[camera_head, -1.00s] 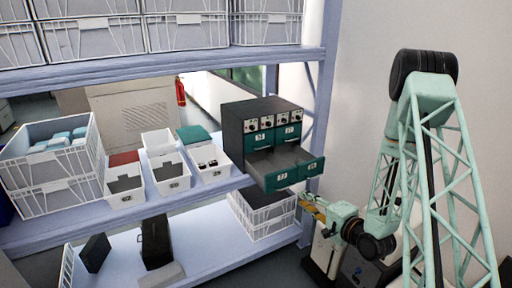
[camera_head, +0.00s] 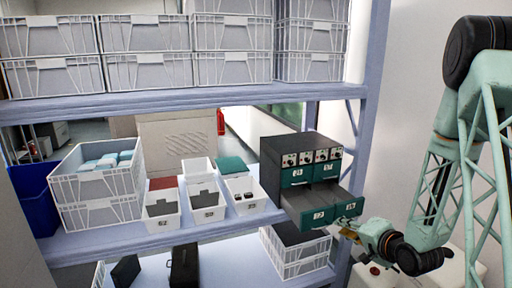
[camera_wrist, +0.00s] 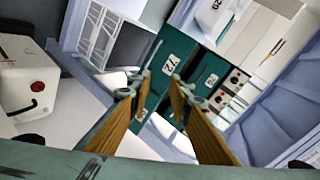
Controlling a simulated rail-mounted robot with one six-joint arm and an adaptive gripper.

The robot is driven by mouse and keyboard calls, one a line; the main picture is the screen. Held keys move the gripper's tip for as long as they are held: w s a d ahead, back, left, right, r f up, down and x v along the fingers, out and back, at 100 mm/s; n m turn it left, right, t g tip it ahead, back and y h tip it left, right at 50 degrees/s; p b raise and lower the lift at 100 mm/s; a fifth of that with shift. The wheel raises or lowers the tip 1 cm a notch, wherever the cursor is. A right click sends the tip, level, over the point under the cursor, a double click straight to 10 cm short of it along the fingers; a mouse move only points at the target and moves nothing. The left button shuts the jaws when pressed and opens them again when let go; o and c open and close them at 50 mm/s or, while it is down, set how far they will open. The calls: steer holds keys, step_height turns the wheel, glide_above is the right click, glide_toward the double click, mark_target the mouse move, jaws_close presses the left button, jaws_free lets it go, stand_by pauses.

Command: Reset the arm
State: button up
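My gripper (camera_head: 345,229) is just below and in front of the pulled-out lower drawers of a dark cabinet. In the wrist view my gripper (camera_wrist: 160,84) has its two yellow-padded fingers apart, with nothing seen between them. The green drawer fronts (camera_head: 320,215) stand out from the cabinet (camera_head: 285,148); they also show beyond the fingertips in the wrist view (camera_wrist: 176,58). I cannot tell whether a finger touches a drawer. The upper green drawers (camera_head: 297,174) are shut. My arm comes in from the right of the head view.
The cabinet stands at the right end of a shelf (camera_head: 150,232), beside white bins (camera_head: 207,205) and a large crate (camera_head: 97,190). Crates (camera_head: 300,257) sit below it. A shelf post (camera_head: 366,130) is close to my arm. A white device (camera_wrist: 28,85) shows at left in the wrist view.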

steer(key=s+r+n+g+h, duration=0.45)
steer(key=s+r, duration=1.15)
steer(key=r, duration=0.4)
steer(key=s+a+r+n+g, duration=0.1)
steer(key=s+a+r+n, duration=0.1)
steer(key=s, duration=1)
steer(key=s+a+r+n+g, duration=0.1)
steer(key=s+a+r, duration=0.3)
steer(key=s, duration=0.8)
steer(key=s+a+r+n+g+y, duration=0.1)
steer(key=s+a, duration=0.4)
steer(key=s, duration=0.7)
step_height(320, 180, up, 2)
steer(key=shift+s+a+r+n+g, duration=0.1)
steer(key=shift+s+a+n+g, duration=0.15)
steer(key=shift+n+g, duration=0.45)
